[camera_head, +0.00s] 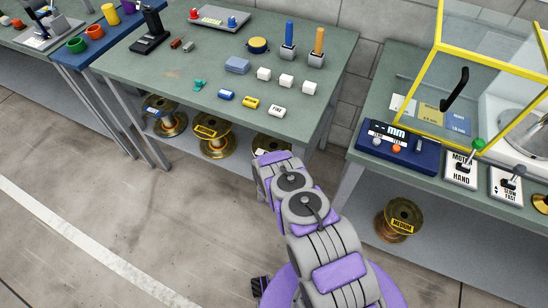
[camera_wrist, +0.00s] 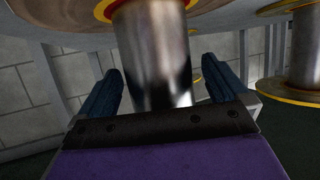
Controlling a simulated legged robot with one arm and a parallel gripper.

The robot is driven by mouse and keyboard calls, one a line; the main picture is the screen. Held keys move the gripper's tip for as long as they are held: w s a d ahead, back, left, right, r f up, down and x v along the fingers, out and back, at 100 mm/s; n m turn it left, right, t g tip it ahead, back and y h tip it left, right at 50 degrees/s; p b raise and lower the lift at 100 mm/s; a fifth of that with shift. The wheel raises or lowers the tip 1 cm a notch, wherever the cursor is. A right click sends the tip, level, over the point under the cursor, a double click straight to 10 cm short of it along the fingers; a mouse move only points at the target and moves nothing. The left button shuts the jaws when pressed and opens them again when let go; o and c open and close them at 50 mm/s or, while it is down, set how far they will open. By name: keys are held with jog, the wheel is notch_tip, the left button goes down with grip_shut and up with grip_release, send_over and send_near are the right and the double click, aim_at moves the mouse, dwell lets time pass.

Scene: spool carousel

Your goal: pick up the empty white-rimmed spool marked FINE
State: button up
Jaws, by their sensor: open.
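My gripper (camera_wrist: 161,88) is open in the wrist view, its two blue fingers on either side of a spool's bare metal core (camera_wrist: 153,50). I cannot tell whether they touch it. A flange with a yellow and red edge shows above the core. No label or white rim shows there. In the head view, my arm reaches under the middle table to a brass-coloured spool (camera_head: 272,145), mostly hidden by the arm, with a bit of white on it. My gripper is hidden there. A small white tag (camera_head: 278,111), apparently marked FINE, lies on the tabletop.
Spools with blue (camera_head: 168,122) and yellow (camera_head: 214,142) labels stand left under the middle table (camera_head: 137,74). A MEDIUM spool (camera_head: 399,216) sits under the right bench. Another spool (camera_wrist: 302,55) stands right in the wrist view. The tabletop is above; floor in front is clear.

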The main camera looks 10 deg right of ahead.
jog(key=shift+w+a+f+b, duration=0.15)
jog(key=shift+w+f+b, duration=0.15)
jog(key=shift+w, duration=0.4)
jog(key=shift+d+r, duration=0.1)
jog(key=shift+d, duration=0.45)
jog(key=c, duration=0.3)
jog(key=shift+a, duration=0.4)
jog(key=c, duration=0.8)
jog(key=shift+d, duration=0.15)
jog(key=c, duration=0.7)
